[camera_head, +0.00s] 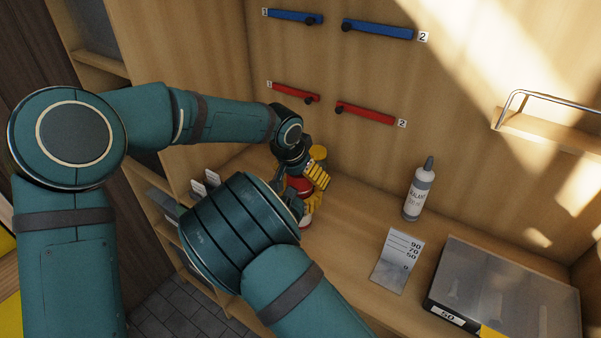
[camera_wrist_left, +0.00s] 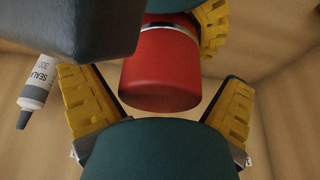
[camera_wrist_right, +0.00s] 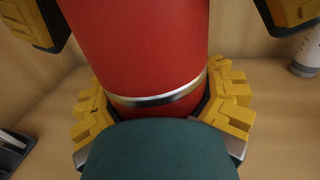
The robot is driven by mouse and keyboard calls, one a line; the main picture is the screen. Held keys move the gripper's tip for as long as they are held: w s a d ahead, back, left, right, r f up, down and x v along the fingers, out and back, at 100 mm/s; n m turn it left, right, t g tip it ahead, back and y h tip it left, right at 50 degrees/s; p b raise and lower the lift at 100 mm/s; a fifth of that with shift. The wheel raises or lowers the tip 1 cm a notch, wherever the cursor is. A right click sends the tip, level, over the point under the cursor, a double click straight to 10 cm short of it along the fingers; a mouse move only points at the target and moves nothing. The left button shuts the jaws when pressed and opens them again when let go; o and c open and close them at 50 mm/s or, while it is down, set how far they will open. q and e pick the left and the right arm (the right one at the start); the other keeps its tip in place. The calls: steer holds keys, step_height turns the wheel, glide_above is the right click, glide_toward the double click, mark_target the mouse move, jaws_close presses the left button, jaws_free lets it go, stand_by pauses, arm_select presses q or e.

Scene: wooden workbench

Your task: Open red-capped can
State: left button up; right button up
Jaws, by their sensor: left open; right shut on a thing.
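The red-capped can (camera_head: 303,186) stands near the back of the workbench, largely hidden by my arms in the head view. In the right wrist view, my right gripper (camera_wrist_right: 155,105) is shut around the red can (camera_wrist_right: 140,45), near its silver band. In the left wrist view, the red cap (camera_wrist_left: 160,75) lies between the spread fingers of my left gripper (camera_wrist_left: 158,98). That gripper is open, with gaps beside the cap. A yellow finger of my right gripper shows beyond it.
A grey-white sealant bottle (camera_head: 418,190) stands to the right. Blue handles (camera_head: 378,30) and red handles (camera_head: 366,112) are on the back wall.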

arm_select(q)
steer(key=c, duration=1.3)
steer(key=shift+r, duration=0.25)
steer(key=shift+r, duration=0.9)
steer(key=shift+r, duration=2)
arm_select(e)
steer(key=o, duration=1.4)
